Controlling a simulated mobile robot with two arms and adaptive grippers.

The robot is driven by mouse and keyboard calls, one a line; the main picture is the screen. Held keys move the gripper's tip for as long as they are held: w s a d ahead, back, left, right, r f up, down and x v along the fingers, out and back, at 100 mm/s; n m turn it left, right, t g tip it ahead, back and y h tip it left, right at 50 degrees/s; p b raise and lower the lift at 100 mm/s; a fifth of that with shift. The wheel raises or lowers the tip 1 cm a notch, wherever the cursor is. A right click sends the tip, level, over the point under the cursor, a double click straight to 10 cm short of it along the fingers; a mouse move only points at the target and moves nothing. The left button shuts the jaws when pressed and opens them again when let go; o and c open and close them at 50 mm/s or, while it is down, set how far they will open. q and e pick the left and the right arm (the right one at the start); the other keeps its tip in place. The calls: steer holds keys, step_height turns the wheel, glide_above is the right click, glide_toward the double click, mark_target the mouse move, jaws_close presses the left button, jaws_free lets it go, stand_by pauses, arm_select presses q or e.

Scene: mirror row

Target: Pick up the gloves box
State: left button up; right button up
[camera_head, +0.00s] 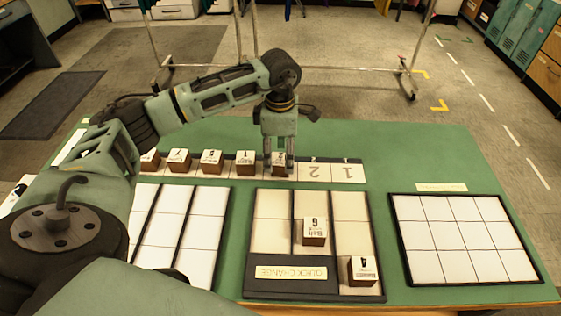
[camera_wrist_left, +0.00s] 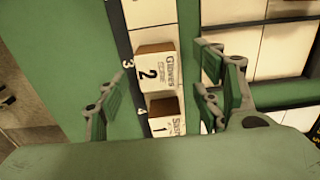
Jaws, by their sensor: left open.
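The gloves box (camera_wrist_left: 155,66) is a brown block with a white label reading "Gloves" and a large 2. It sits in the row slot marked 3, between the spread fingers of my left gripper (camera_wrist_left: 165,90) in the left wrist view. In the head view the box (camera_head: 279,158) is right below my left gripper (camera_head: 278,150), which points down and partly covers it. The gripper is open. I cannot tell whether a finger touches the box. My right gripper is not in view.
A neighbouring box (camera_wrist_left: 166,118) stands close beside it in slot 4; several more boxes continue leftward. Slots 2 and 1 (camera_head: 330,173) to the right are empty. Two boxes stand on the quick change tray (camera_head: 285,272). The right grid tray (camera_head: 465,238) is empty.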

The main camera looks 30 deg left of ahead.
mark_target(280, 158)
arm_select(q)
step_height(280, 158, down, 4)
steer(key=shift+w+r, duration=0.15)
steer(key=c, duration=1.3)
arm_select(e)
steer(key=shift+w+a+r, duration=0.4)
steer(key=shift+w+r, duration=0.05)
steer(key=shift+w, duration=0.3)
